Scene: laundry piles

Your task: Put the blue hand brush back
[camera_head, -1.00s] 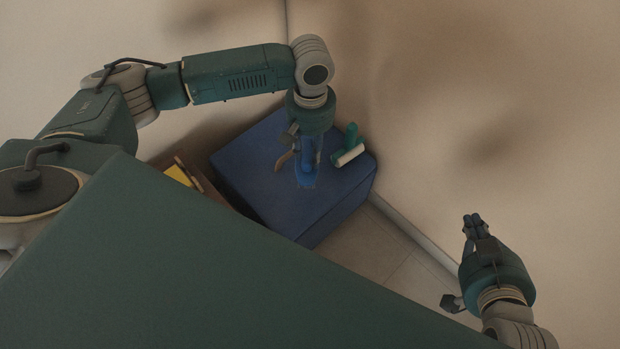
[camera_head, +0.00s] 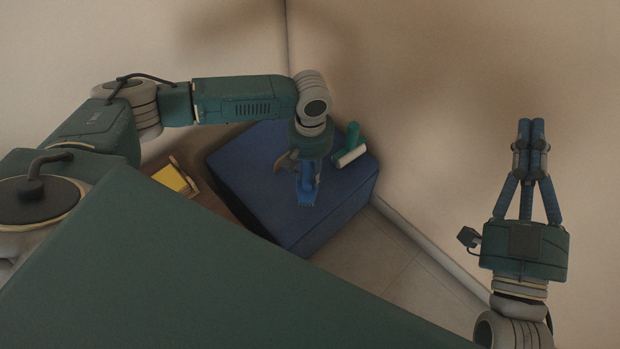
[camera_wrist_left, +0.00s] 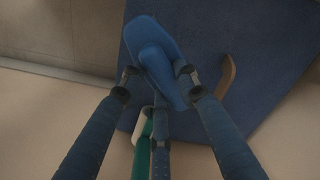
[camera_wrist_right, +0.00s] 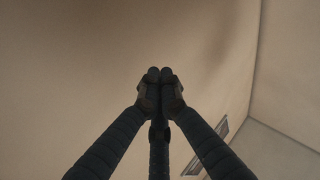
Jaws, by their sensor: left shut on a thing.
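The blue hand brush (camera_head: 307,188) is in my left gripper (camera_head: 306,172), over the dark blue block-like seat or box in the corner. In the left wrist view the brush (camera_wrist_left: 150,48) lies between the fingers of the gripper (camera_wrist_left: 158,82), which are shut on it. Whether the brush touches the surface below I cannot tell. My right gripper (camera_head: 531,125) is empty, raised at the right, away from everything; its fingertips are together in the right wrist view (camera_wrist_right: 160,75).
The blue box (camera_head: 255,185) carries a green and white roller (camera_head: 350,150) and a brown curved item (camera_wrist_left: 227,78). A yellow item (camera_head: 172,178) lies in a wooden tray or shelf at its left. Walls stand close behind and right. Bare floor (camera_head: 375,250) shows in front.

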